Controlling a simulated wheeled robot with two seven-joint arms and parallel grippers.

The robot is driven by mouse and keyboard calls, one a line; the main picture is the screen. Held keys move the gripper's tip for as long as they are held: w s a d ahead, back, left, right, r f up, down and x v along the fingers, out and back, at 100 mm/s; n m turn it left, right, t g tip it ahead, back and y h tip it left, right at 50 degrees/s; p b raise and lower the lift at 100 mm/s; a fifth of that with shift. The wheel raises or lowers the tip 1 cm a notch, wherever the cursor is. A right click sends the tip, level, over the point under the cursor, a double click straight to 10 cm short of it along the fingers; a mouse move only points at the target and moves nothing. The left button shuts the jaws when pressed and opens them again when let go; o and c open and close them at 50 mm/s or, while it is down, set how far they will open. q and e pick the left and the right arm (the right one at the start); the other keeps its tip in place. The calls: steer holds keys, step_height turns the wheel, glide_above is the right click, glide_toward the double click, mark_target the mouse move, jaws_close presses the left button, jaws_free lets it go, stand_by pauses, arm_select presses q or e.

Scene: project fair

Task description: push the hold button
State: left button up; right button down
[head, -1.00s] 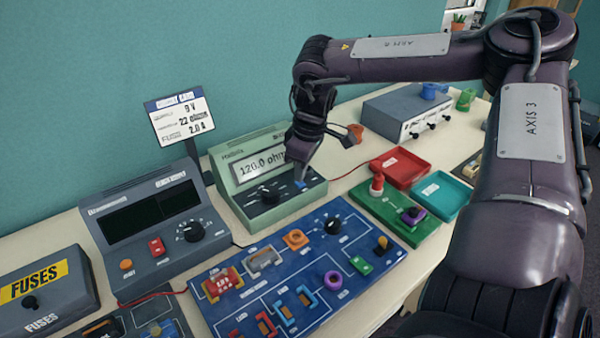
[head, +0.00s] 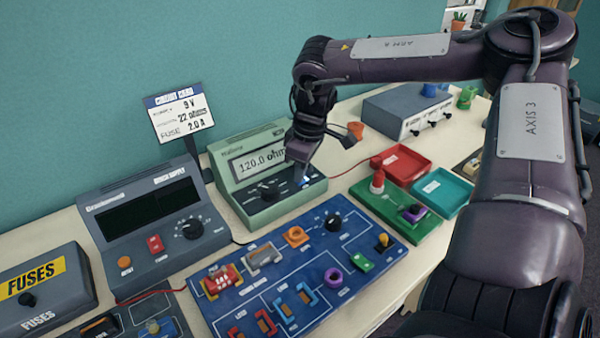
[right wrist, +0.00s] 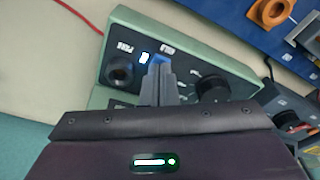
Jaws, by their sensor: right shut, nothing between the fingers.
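The green bench meter (head: 262,205) stands at the back of the table, its display reading about 120.0 ohm. Its blue hold button (head: 304,183) is on the sloped front panel, right of the dark knob. My right gripper (head: 301,174) is shut and empty, pointing down at the button. In the right wrist view the fingertips (right wrist: 160,70) overlap the lower part of the blue button (right wrist: 160,58), beside a small bright white mark. I cannot tell whether they touch or press it. My left gripper is not in view.
A grey bench supply (head: 155,225) stands left of the meter, with a sign behind. A blue circuit board (head: 300,265) lies in front. A green board (head: 390,225) and red tray (head: 405,165) are to the right. A red wire runs right of the meter.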

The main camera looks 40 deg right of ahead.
step_height(320, 180, up, 10)
steer(key=p, duration=0.6)
stand_by(0.4)
stand_by(0.5)
